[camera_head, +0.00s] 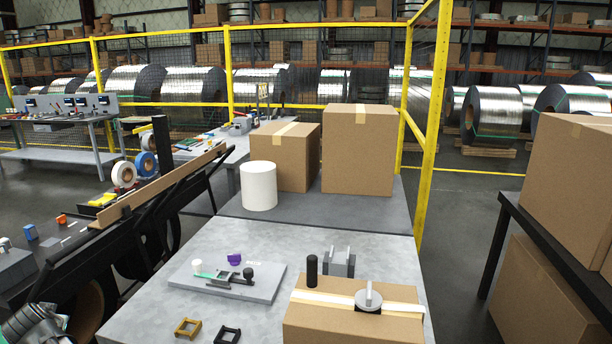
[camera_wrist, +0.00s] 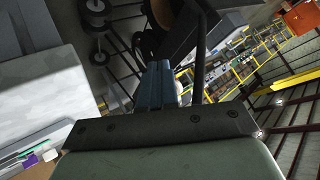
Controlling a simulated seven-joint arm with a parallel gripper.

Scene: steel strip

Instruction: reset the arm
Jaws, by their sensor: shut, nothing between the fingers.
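My gripper (camera_wrist: 155,84) shows in the wrist view as two blue-grey fingers, closed together with nothing between them. It points over the dark machine frame and floor, away from the tabletop. In the head view, a grey metallic piece shows at the lower left corner; I cannot tell the fingers there. The steel table (camera_head: 135,305) stands in the middle. On it lies a grey fixture plate (camera_head: 265,284) with a white cylinder, a purple piece (camera_head: 234,259) and a black knob (camera_head: 248,274). A brass-coloured frame (camera_head: 187,327) and a black frame (camera_head: 228,336) lie in front.
A strapped cardboard box (camera_head: 350,326) carries a round metal tool (camera_head: 368,296). Behind it stand a black cylinder (camera_head: 312,271) and a grey block. Two cartons and a white roll (camera_head: 258,186) stand behind. The dark strip machine (camera_head: 160,205) borders the left; yellow fencing (camera_head: 432,140) stands right.

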